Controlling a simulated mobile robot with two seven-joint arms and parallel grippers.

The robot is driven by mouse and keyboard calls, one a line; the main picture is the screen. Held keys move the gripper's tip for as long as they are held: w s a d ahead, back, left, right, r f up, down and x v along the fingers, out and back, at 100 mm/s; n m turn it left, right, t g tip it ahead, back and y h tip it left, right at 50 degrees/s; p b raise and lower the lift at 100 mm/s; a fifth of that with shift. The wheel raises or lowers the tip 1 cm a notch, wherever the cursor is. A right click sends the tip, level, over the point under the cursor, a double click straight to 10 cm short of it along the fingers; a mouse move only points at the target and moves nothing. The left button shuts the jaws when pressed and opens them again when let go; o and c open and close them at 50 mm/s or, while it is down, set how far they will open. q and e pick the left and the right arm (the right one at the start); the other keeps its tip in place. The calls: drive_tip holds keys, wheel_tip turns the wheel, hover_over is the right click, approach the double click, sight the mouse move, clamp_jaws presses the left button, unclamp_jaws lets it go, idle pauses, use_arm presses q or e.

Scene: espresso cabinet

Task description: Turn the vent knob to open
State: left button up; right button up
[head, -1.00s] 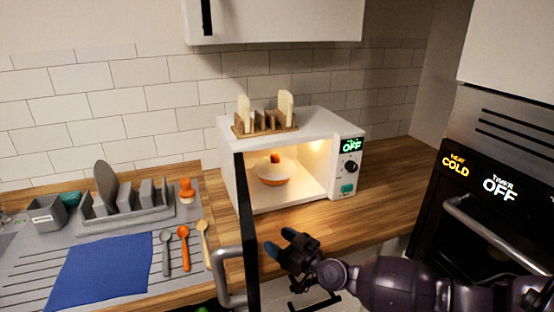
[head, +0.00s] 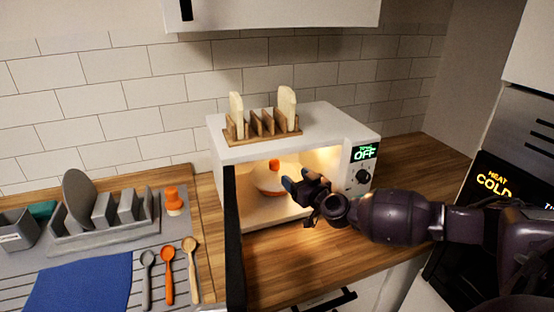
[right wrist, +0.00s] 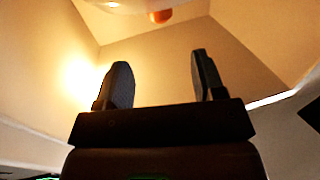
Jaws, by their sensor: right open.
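A white domed dish (head: 268,180) with an orange knob (head: 274,164) on top stands inside the open, lit microwave (head: 290,139). The orange knob also shows at the top edge of the right wrist view (right wrist: 160,16). My right gripper (head: 298,184) is at the microwave's opening, just right of the dish and apart from the knob. Its two fingers stand apart with nothing between them in the right wrist view (right wrist: 160,84). The microwave's front also has a dark dial (head: 362,177) under a display reading OFF. No marking on the orange knob is readable. My left gripper is out of view.
The open microwave door (head: 233,240) projects toward me at the left of the opening. A wooden toast rack (head: 262,134) with bread stands on top. Several spoons (head: 168,275) and a dish rack (head: 105,222) are at the left. The wooden counter (head: 285,262) before the microwave is clear.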

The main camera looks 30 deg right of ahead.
sight(278, 163)
drive_tip(key=w+b, duration=0.1)
drive_tip(key=w, duration=0.8)
drive_tip(key=shift+w+b, duration=0.2)
drive_tip(key=shift+b, duration=0.15)
drive_tip(key=shift+w, duration=0.6)
drive_tip(key=shift+c, duration=0.2)
